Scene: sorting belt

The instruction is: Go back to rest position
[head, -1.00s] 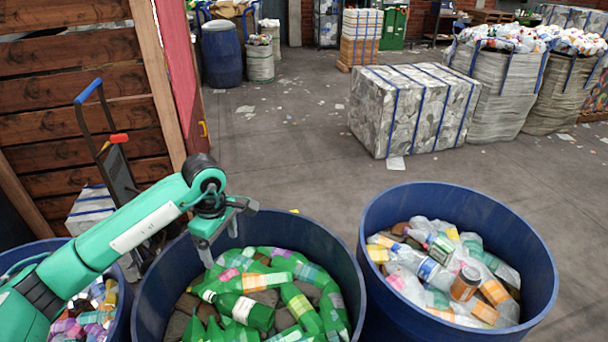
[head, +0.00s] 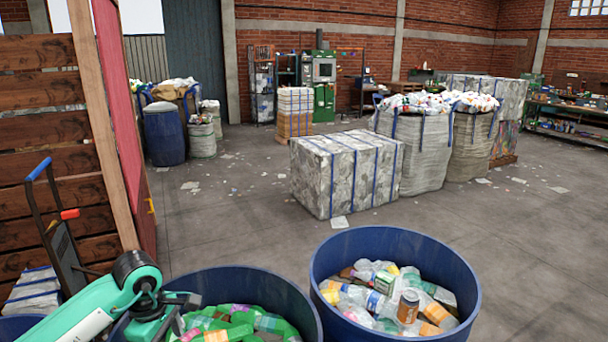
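My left arm comes in from the lower left, and its gripper (head: 182,312) hangs over the left part of a blue barrel (head: 296,291). Its fingers look apart with nothing between them. The barrel holds green bottles (head: 235,325), partly cut off by the lower edge. My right gripper is not in view.
A second blue barrel (head: 459,265) with clear bottles and a brown jar (head: 408,306) stands to the right. A hand truck (head: 60,240) leans by the wooden wall (head: 50,150). A strapped bale (head: 345,178) and full sacks (head: 413,150) stand behind. The floor between is open.

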